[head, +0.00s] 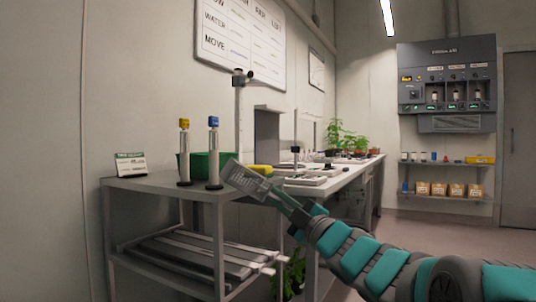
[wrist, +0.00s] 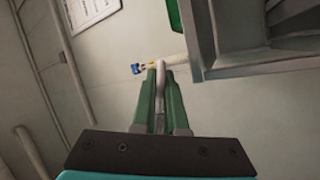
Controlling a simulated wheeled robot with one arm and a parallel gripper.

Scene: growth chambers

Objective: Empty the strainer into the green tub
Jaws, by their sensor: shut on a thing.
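My gripper (head: 288,203) is shut on the handle of the grey strainer (head: 246,180), which is tilted in the head view. In the wrist view a grey rod (wrist: 160,95) lies between the green fingers; the strainer's head cannot be made out there. The green tub (head: 205,162) stands on the grey cart's top, partly hidden by two upright tubes. A bit of green, likely the tub, shows in the wrist view (wrist: 174,15). The strainer overlaps the front right of the tub in the picture; I cannot tell how far apart they are. Its contents are unclear.
A yellow-capped tube (head: 184,152) and a blue-capped tube (head: 214,152) stand in front of the tub. A small sign (head: 130,165) sits at the cart's left. A yellow object (head: 259,169) lies behind the strainer. A long bench (head: 345,177) with plants extends behind.

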